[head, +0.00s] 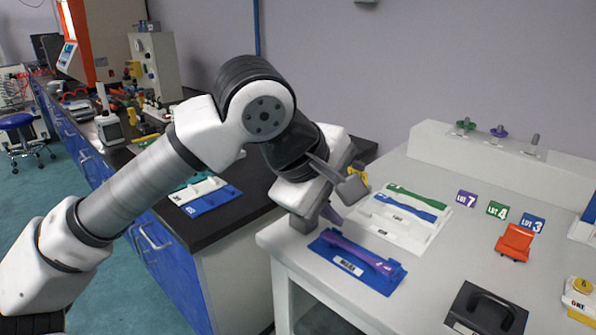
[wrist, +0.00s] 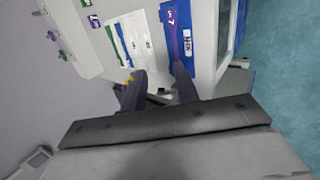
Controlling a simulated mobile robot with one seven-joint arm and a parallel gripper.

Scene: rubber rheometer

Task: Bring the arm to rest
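My arm is bent over the near end of the white bench, with my gripper (head: 338,203) above and behind the blue tray. In the wrist view the two dark fingers of my gripper (wrist: 160,84) stand apart with nothing between them, so it is open and empty. A blue tray (head: 392,284) with a white label lies below on the bench and holds a purple strip (head: 352,251). The tray also shows in the wrist view (wrist: 187,66), beyond the right finger. Part of the gripper is seen edge-on in the head view.
A white tray (head: 430,243) with green and blue strips lies right of my gripper. Lot tags (head: 497,209), an orange piece (head: 514,242) and a black handled block (head: 486,309) lie farther right. A dark-topped cabinet (head: 225,222) with another blue tray (head: 213,201) stands left, behind my arm.

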